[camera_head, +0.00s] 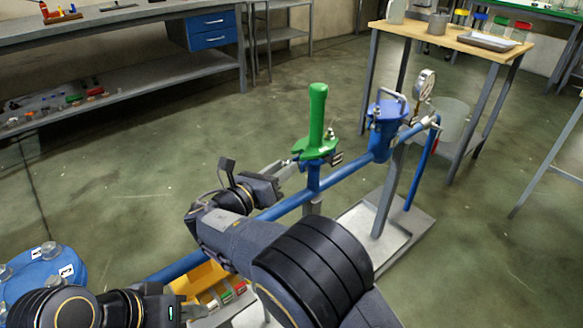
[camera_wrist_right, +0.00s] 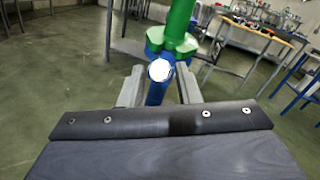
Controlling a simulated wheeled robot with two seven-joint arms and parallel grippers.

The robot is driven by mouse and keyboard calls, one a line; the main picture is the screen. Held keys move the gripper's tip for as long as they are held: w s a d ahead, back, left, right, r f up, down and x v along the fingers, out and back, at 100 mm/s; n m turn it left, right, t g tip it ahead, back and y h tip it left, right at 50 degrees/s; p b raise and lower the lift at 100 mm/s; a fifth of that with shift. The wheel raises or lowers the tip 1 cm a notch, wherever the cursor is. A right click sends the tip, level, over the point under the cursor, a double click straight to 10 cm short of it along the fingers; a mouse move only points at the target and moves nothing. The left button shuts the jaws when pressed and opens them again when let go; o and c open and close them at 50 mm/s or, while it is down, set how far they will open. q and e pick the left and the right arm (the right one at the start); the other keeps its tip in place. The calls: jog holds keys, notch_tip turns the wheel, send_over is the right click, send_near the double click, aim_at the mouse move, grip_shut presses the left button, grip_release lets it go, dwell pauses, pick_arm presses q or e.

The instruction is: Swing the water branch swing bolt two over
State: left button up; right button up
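A blue pipe rig (camera_head: 345,172) carries a green-capped branch (camera_head: 318,118) and a blue-capped branch (camera_head: 388,120) with a metal handle. Small metal bolts show at the green flange, one of them (camera_head: 336,159) on its right side; I cannot tell which is bolt two. My right gripper (camera_head: 288,168) is at the left side of the green flange. In the right wrist view its fingers (camera_wrist_right: 159,84) are apart, with a pale round end (camera_wrist_right: 160,70) in line between them and the green flange (camera_wrist_right: 172,42) behind. Contact is not visible. My left gripper (camera_head: 185,309) is low at the left, its fingertips partly hidden.
A pressure gauge (camera_head: 424,84) stands at the pipe's far end. A yellow bin (camera_head: 200,280) with coloured parts sits under the pipe. A blue round container (camera_head: 45,272) is at lower left. A wooden-topped table (camera_head: 455,42) stands behind.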

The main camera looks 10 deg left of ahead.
jog(key=shift+r, duration=0.1)
jog(key=shift+c, duration=0.4)
grip_shut()
jog(key=g+p, duration=0.1)
jog(key=p, duration=0.2)
jog(key=r+g+y+p, duration=0.1)
jog(key=p, duration=0.3)
jog(key=d+r+g+y+p, duration=0.1)
jog(key=p, duration=0.3)
jog(key=shift+w+m, duration=0.4)
jog(key=shift+o, duration=0.4)
grip_release()
